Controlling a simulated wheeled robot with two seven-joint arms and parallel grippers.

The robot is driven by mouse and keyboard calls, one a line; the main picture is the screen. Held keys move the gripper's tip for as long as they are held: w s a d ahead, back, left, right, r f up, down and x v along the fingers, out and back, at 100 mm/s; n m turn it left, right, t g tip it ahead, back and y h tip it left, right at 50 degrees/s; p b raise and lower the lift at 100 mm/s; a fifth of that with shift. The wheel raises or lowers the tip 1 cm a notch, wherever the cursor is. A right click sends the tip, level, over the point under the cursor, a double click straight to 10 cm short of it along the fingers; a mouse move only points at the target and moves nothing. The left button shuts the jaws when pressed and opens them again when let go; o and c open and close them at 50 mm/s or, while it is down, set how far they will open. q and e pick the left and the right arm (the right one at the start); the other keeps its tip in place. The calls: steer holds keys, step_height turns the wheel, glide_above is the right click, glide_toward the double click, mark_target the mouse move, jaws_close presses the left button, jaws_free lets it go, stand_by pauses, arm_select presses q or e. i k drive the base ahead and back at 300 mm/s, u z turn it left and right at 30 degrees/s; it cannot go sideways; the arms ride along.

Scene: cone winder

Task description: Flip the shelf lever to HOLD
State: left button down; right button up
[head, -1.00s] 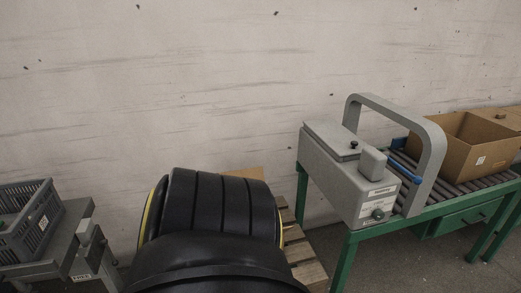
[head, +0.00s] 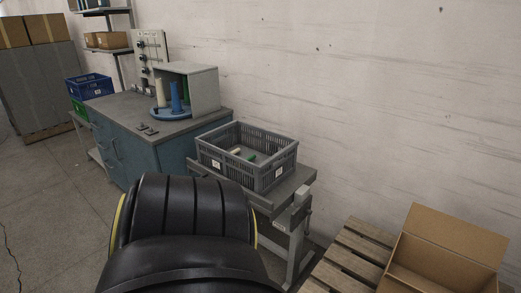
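No lever marked HOLD can be made out at this size. A grey panel (head: 149,58) with several black knobs stands at the back of a blue-grey workbench (head: 128,149). Beside it is an open-fronted grey box (head: 205,89). A blue round stand (head: 172,114) with a cream, a blue and a green cone sits at the box's open front. Dark shelves (head: 112,49) stand behind the panel, with a cardboard box on one. Neither of my grippers is in view.
A grey crate (head: 278,171) with a few small cones sits on a grey stand right of the bench. A wooden pallet (head: 345,257) and an open cardboard box (head: 449,247) are at lower right. Blue and green bins stand left of the bench. Floor at left is mostly clear.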

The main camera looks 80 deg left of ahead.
mark_target(306, 233)
steer(key=u, duration=1)
